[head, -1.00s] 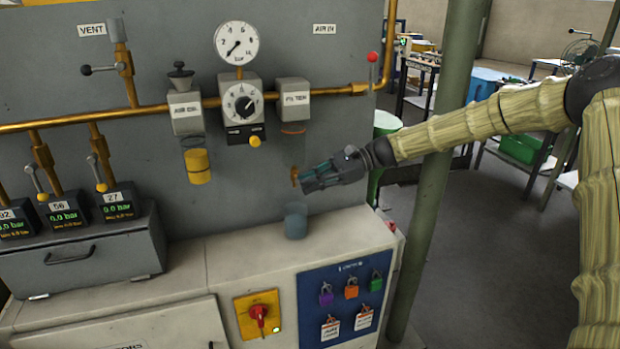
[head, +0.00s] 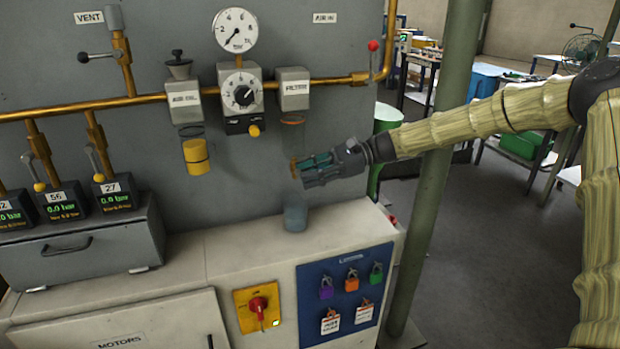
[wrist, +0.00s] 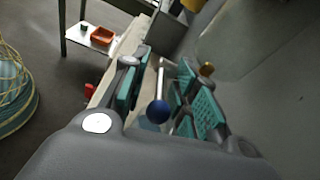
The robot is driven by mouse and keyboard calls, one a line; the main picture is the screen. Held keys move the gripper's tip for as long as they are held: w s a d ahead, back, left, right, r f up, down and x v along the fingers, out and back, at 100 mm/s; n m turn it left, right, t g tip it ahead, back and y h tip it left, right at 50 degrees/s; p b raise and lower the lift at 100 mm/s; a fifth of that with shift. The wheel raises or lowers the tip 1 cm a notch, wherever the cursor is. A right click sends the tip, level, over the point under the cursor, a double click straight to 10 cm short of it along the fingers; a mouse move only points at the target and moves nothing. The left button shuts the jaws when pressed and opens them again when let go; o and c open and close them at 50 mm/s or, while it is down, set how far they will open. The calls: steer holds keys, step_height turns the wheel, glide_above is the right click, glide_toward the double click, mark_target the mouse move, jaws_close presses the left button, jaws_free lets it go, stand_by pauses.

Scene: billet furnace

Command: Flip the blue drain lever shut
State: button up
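The blue drain lever shows in the wrist view as a thin metal rod with a blue ball end (wrist: 158,111). It lies in the gap between the two teal-padded fingers of my gripper (wrist: 162,68), with the ball toward the palm. My gripper is open, with visible space around the lever; I cannot tell whether either pad touches it. In the head view my gripper (head: 304,171) is below the filter (head: 293,88), beside a small brass fitting (head: 294,169). The lever is not discernible in the head view.
A grey-blue cup (head: 295,217) stands on the cabinet top (head: 250,236) below my gripper. The grey panel (head: 260,165) is close behind. A green post (head: 436,170) stands to the right behind my arm. Padlocks hang on the blue board (head: 345,292) below.

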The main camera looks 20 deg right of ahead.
steer(key=shift+f+y+b, duration=0.6)
steer(key=shift+y+b, duration=0.7)
steer(key=shift+b, duration=2.2)
